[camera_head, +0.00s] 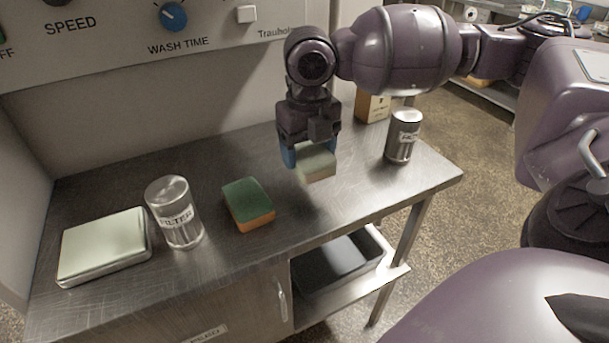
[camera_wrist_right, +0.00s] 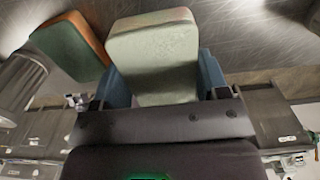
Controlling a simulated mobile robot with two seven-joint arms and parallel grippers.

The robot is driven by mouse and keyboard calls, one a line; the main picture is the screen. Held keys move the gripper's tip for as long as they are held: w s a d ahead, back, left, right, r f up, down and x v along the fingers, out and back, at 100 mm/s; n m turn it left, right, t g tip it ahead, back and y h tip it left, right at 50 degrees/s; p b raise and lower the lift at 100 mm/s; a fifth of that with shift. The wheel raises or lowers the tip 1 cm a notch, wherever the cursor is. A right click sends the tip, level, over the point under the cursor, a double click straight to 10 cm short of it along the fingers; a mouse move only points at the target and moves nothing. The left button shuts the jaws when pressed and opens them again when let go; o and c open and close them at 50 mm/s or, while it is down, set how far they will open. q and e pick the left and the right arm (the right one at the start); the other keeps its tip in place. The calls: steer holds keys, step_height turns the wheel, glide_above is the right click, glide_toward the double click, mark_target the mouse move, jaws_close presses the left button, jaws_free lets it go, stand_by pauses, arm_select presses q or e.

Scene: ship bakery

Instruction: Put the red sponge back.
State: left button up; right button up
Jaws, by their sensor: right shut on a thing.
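My right gripper (camera_head: 309,152) points down over the steel table and is shut on a pale sponge (camera_head: 317,167), with a light green top and a beige side. In the right wrist view the pale sponge (camera_wrist_right: 154,55) sits between the two blue fingers. I cannot tell whether it touches the table. Another sponge (camera_head: 248,204), dark green on top and orange-red below, lies on the table to the left of the gripper. It also shows at the upper left of the right wrist view (camera_wrist_right: 72,46). No sponge is plainly all red. My left gripper is not in view.
On the steel table (camera_head: 330,215) stand a metal canister labelled FILTER (camera_head: 174,212), a flat pale-lidded tin (camera_head: 103,246), another metal canister (camera_head: 403,136) and a tan box (camera_head: 373,104) behind. A black tray (camera_head: 336,265) sits on the lower shelf. The table front beneath my gripper is clear.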

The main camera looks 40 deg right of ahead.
mark_target(308, 188)
step_height(308, 188, down, 5)
steer(key=shift+f+b, duration=0.15)
steer(key=shift+b, duration=0.6)
steer(key=shift+f, duration=0.3)
steer(key=shift+r, duration=0.1)
steer(key=o, duration=0.8)
